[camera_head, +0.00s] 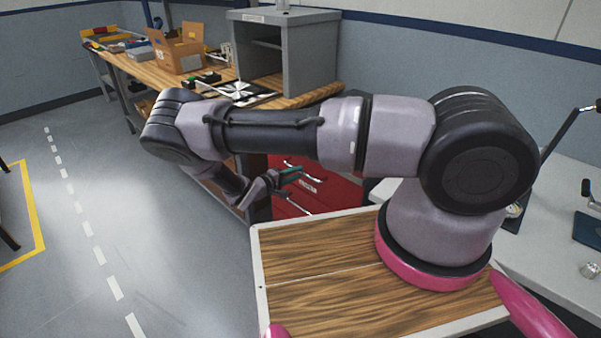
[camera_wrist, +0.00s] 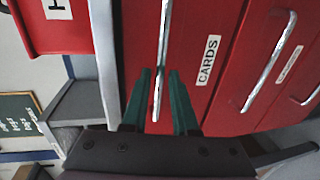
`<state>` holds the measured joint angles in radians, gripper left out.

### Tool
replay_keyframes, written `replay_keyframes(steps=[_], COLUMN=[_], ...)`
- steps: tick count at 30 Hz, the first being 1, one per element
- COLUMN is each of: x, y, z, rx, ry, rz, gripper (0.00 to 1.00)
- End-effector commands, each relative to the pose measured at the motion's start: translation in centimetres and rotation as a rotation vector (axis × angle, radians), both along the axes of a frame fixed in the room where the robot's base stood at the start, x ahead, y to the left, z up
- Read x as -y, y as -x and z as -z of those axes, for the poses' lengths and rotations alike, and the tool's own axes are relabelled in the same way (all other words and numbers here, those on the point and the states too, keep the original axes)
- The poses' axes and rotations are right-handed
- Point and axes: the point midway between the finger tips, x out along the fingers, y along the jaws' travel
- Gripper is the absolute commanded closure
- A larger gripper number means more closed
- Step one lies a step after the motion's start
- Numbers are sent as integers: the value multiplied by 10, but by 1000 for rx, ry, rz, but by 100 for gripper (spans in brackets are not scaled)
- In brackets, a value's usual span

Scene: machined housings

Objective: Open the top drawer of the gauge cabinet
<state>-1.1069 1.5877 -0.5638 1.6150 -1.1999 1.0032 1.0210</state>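The red gauge cabinet (camera_head: 335,192) stands beneath the workbench, partly hidden behind my arm in the head view. In the wrist view its front appears turned on its side. The leftmost drawer face (camera_wrist: 190,50) there has a long silver handle (camera_wrist: 163,40) and a white "CARDS" label. This drawer looks shut. My gripper (camera_wrist: 159,73) has its two green fingers apart, one on each side of this handle, with gaps visible between fingers and bar. Contact cannot be told. In the head view my gripper (camera_head: 290,175) is small, at the cabinet front.
Lower drawers with silver handles (camera_wrist: 270,60) lie to the right in the wrist view. A red labelled thing (camera_wrist: 75,35) is at the upper left. The wooden workbench (camera_head: 135,72) carries a cardboard box (camera_head: 178,52) and a grey metal cabinet (camera_head: 308,55).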

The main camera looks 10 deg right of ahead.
Motion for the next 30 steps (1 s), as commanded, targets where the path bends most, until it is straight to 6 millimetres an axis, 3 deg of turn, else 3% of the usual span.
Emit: replay_keyframes(steps=[6,16,17,18,19,30], x=[19,22,22,22,22,22], y=[-13,-15,-15,-15,-15,-14], z=[5,6,6,6,6,6], rx=[0,-1,-1,-1,-1,-1], ry=[0,-1,-1,-1,-1,-1], rz=[0,0,0,0,0,1], gripper=[73,73,80,96,100,100])
